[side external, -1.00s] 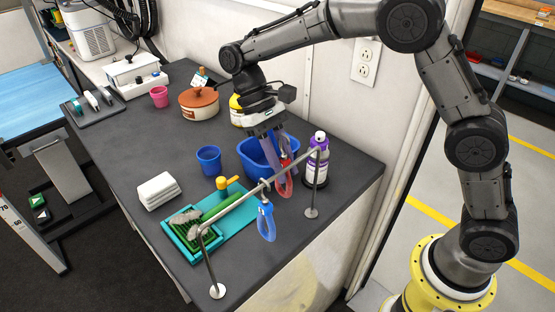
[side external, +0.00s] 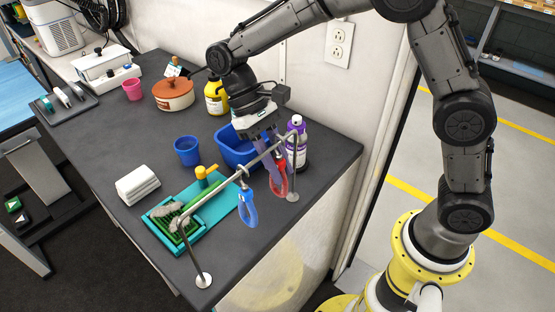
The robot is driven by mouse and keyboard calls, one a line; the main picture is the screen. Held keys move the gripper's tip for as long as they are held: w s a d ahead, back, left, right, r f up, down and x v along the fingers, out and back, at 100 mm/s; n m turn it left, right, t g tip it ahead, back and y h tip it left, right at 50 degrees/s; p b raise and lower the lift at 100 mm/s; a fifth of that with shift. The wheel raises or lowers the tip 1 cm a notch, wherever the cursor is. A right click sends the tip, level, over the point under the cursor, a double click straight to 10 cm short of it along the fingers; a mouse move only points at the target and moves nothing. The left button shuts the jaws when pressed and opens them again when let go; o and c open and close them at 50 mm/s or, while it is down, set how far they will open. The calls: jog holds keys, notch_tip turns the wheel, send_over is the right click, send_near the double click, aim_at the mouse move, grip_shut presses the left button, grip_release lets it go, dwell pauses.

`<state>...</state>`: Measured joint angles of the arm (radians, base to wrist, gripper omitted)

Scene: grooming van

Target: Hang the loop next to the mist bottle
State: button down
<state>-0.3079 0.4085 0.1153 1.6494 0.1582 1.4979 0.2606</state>
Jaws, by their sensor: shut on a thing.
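My gripper (side external: 270,158) points down behind the metal rail (side external: 216,208) and is shut on a red loop (side external: 277,186). The red loop is close to the right part of the rail. Whether it rests on the rail or touches it, I cannot tell. The fingertips are partly hidden by the rail and the loop.
A blue tub (side external: 228,151) stands behind the rail. A teal tray (side external: 186,250) with a green brush lies at the rail's left. A blue cup (side external: 187,151), folded white towels (side external: 137,185), a yellow bottle (side external: 215,99) and a brown-lidded pot (side external: 174,98) stand on the dark counter.

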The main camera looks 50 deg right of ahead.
jog(key=shift+f, duration=0.1)
jog(key=c, duration=0.6)
grip_release()
jog(key=shift+v, duration=3.5)
jog(key=v, duration=0.5)
